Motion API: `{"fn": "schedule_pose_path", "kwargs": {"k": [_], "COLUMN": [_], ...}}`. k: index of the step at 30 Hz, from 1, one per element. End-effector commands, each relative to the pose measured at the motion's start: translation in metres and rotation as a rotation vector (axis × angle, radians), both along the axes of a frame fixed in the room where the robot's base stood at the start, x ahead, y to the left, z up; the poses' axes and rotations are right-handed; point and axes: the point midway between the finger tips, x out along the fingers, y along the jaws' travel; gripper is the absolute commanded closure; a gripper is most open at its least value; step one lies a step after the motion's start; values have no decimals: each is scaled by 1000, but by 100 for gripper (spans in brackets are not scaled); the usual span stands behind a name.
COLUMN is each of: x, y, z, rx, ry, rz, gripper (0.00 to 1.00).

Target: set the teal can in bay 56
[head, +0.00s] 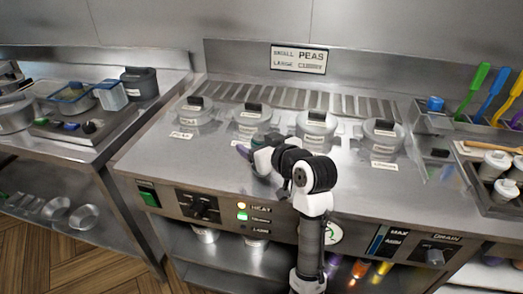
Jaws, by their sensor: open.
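My gripper (250,151) is over the left-middle part of the steel range top, in front of the second lidded pot from the left. It is open; its fingers are small and partly hidden by my wrist. A small grey-teal shape (259,139) shows right beside it and may be the teal can, but most of it is hidden. A purple patch (243,152) shows at the gripper's left side; I cannot tell what it belongs to. I cannot make out a number 56 on the small white labels (182,135).
Several lidded pots (250,120) stand in a row across the range top (180,165). A blue-capped container (435,104) and bins with coloured handles (480,80) are at the right. A counter with trays (75,110) stands at the left. The range's front left is clear.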

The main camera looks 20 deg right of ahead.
Motion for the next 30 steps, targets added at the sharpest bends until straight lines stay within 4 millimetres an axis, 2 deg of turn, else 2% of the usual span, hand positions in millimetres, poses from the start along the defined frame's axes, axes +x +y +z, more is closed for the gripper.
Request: {"fn": "schedule_pose_path", "kwargs": {"k": [3,9,23,30], "x": [7,7,6,6], "y": [1,1,1,1], "z": [-2,-3,-2,-1], "rx": [0,0,-1,-1], "ry": [1,0,-2,-2], "rz": [0,-1,-1,-1], "gripper": [27,27,87,88]}}
